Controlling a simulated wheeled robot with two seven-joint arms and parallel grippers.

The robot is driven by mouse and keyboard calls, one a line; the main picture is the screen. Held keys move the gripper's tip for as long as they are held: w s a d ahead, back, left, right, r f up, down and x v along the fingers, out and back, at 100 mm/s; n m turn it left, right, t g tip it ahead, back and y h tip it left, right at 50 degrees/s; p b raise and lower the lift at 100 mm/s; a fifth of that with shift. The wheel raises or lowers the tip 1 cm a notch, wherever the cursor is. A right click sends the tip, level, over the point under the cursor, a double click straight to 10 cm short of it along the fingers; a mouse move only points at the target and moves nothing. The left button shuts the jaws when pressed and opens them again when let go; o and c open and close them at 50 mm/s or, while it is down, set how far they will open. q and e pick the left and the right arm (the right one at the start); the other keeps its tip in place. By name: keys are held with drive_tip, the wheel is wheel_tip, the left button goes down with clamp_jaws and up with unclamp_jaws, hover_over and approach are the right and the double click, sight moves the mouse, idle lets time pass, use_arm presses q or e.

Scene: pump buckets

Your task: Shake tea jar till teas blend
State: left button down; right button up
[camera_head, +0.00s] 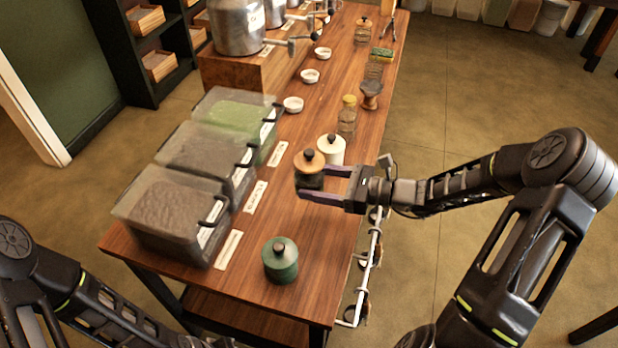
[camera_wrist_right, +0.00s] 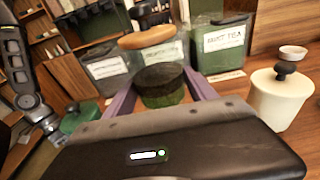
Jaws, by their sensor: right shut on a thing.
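The tea jar (camera_head: 310,182) has a wooden lid with a dark knob. It also shows in the right wrist view (camera_wrist_right: 163,88), where its clear body holds a dark layer on top of a green layer. My right gripper (camera_head: 322,184) is shut on the jar's body, with one finger on each side. In the head view the jar is over the table's right half, in front of a cream jar. I cannot tell whether its base touches the table. My left arm shows at the lower left, but its gripper is out of view.
A cream jar (camera_head: 331,150) stands close behind the held jar. A green lidded jar (camera_head: 281,262) stands near the front. Three tea bins (camera_head: 170,215) line the left side. A glass jar with a yellow lid (camera_head: 347,115) is farther back. The wood between the green and held jars is clear.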

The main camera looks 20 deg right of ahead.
sight(313, 157)
drive_tip(key=shift+w+d+r, duration=0.1)
drive_tip(key=shift+w+r, duration=0.05)
drive_tip(key=shift+r, duration=0.25)
drive_tip(key=r, duration=0.7)
drive_tip(key=shift+a+r, duration=0.15)
drive_tip(key=shift+a, duration=0.05)
drive_tip(key=shift+s+a, duration=0.15)
drive_tip(key=shift+s, duration=0.1)
drive_tip(key=f, duration=0.7)
drive_tip(key=shift+w+d+f, duration=0.25)
drive_tip(key=shift+d+f, duration=0.05)
drive_tip(key=shift+f, duration=0.05)
drive_tip(key=r, duration=0.7)
drive_tip(key=shift+s+a+r, duration=0.2)
drive_tip(key=shift+r, duration=0.2)
drive_tip(key=shift+a+f, duration=0.1)
drive_tip(key=shift+f, duration=0.05)
wheel_tip(313, 157, down, 7)
drive_tip(key=shift+f, duration=0.15)
drive_tip(key=shift+w+d, duration=0.2)
drive_tip(key=shift+d, duration=0.1)
drive_tip(key=shift+s+a, duration=0.15)
drive_tip(key=shift+a, duration=0.05)
drive_tip(key=shift+d, duration=0.1)
